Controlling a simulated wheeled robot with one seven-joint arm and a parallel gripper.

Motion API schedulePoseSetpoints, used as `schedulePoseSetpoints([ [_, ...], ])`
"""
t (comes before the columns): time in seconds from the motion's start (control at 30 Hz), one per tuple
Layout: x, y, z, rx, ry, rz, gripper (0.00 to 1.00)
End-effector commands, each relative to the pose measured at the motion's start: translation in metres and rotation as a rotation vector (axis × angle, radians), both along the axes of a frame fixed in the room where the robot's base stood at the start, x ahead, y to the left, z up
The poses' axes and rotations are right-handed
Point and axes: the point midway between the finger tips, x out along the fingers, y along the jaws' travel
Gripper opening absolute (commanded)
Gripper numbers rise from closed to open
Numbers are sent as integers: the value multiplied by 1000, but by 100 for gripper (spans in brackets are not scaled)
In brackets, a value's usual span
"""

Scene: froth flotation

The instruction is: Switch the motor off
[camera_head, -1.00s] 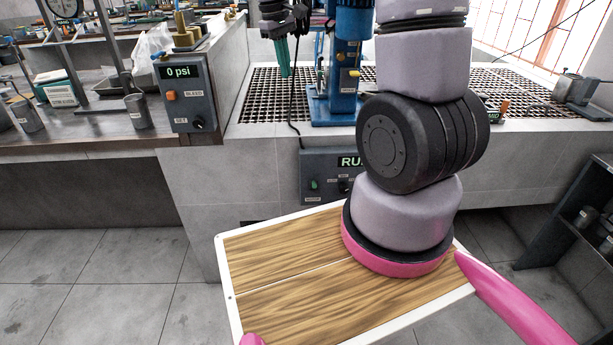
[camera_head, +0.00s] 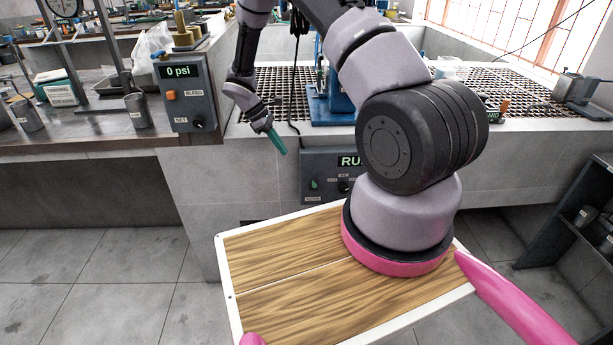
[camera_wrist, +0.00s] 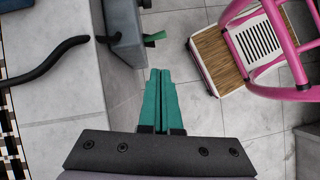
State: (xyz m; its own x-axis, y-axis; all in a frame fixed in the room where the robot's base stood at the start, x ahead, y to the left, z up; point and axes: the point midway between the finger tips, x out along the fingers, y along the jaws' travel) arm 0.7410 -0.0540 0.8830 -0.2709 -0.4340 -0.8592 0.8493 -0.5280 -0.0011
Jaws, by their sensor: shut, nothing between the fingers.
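The grey control box (camera_head: 325,170) is on the front of the tiled bench, with a display that reads "RU" before my arm cuts it off. A green switch (camera_head: 313,184) and a black knob (camera_head: 344,187) sit on its face; their labels are too small to read. My gripper (camera_head: 282,150), with green fingers, is shut and empty, above and left of the green switch and apart from it. In the wrist view the shut fingers (camera_wrist: 160,72) point towards the box edge (camera_wrist: 128,32), where the green switch (camera_wrist: 155,37) sticks out.
A second box (camera_head: 187,92) reading "0 psi" stands left on the bench. A black cable (camera_head: 292,112) hangs down near my gripper; it also shows in the wrist view (camera_wrist: 45,62). The grating (camera_head: 270,90) and a blue stand (camera_head: 330,108) lie behind. Floor in front is clear.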

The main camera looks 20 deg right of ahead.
Motion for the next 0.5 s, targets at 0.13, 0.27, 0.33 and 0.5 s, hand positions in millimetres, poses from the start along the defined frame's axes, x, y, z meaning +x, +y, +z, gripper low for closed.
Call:
schedulePoseSetpoints([
  [0.13, 0, 0, 0, 0, 0, 0, 0],
  [0.27, 0, 0, 0, 0, 0, -1, 0],
  [0.33, -1, -1, -2, 0, 0, -2, 0],
  [0.5, -7, -10, -19, -1, 3, -2, 0],
])
